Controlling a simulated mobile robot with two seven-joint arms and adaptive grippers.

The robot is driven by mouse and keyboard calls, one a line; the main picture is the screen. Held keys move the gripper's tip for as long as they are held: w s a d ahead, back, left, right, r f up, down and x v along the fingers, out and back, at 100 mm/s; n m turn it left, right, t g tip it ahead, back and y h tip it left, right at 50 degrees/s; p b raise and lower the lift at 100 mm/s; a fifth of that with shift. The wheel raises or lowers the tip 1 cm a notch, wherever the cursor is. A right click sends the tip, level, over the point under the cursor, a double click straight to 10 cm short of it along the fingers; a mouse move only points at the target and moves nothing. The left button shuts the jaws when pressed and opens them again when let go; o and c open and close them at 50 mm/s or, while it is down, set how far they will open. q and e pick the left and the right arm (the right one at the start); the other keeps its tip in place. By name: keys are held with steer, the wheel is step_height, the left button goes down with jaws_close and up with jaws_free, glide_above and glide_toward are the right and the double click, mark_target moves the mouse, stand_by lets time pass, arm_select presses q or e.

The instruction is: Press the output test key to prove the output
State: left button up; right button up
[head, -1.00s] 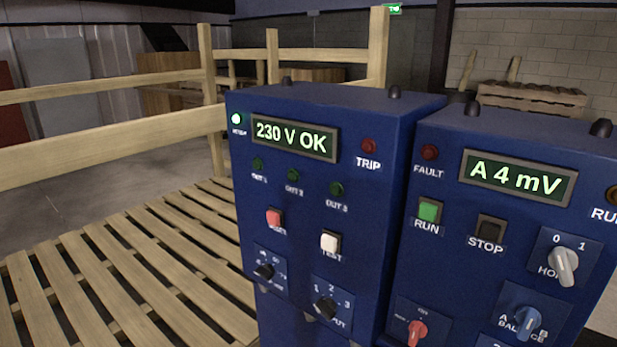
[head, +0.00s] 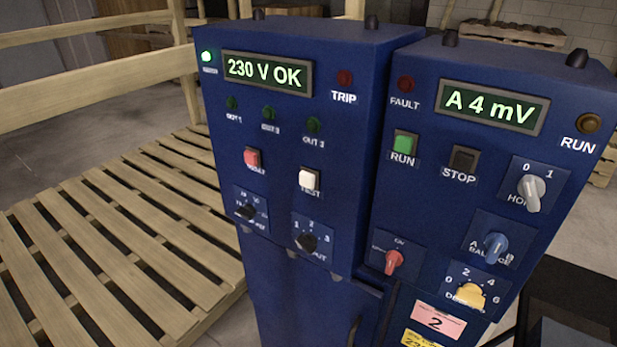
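The left blue cabinet (head: 290,120) carries a display (head: 267,71) reading "230 V OK". Its white test key (head: 309,180) sits right of a red key (head: 252,158). Below are two black rotary knobs; the right one (head: 306,242) is the output selector marked 1, 2, 3. Three output lamps, OUT 1 (head: 232,103), the middle one (head: 268,112) and OUT 3 (head: 313,125), look dark green. A lamp (head: 206,57) at the top left glows. The trip lamp (head: 344,78) is dark red. Neither gripper is in view.
The right blue cabinet (head: 400,180) shows "A 4 mV" (head: 492,106), with a green run key (head: 404,144), stop key (head: 463,159) and several knobs. A wooden pallet (head: 110,240) lies left of the cabinets, with wooden rails (head: 95,95) behind. A dark surface (head: 570,300) is at lower right.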

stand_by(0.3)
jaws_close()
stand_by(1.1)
